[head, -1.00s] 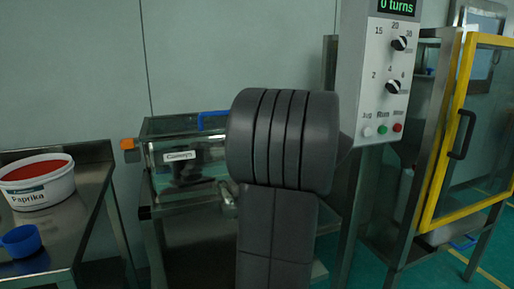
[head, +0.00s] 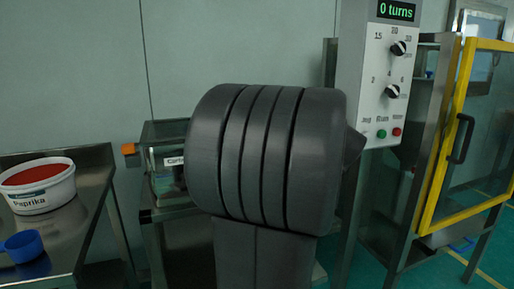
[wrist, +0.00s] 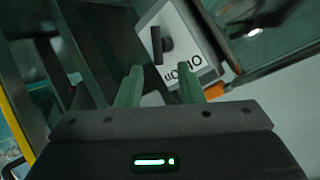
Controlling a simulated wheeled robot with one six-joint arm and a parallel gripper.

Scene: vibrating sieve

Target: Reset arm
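My arm fills the middle of the head view and hides much of the bench and machine behind it. My gripper (wrist: 160,88) shows in the wrist view with its two green fingers apart and nothing between them. Beyond the fingers is a white panel (wrist: 205,45) with a dark knob or switch and lettering that appears upside down. In the head view my gripper is hidden behind the arm.
A grey control box (head: 368,75) reads "0 turns". A yellow-framed door (head: 440,165) stands right. A glass-sided box (head: 160,150) is partly hidden behind my arm. A paprika tub (head: 38,187) and blue cup (head: 23,246) rest on the left steel table (head: 85,200).

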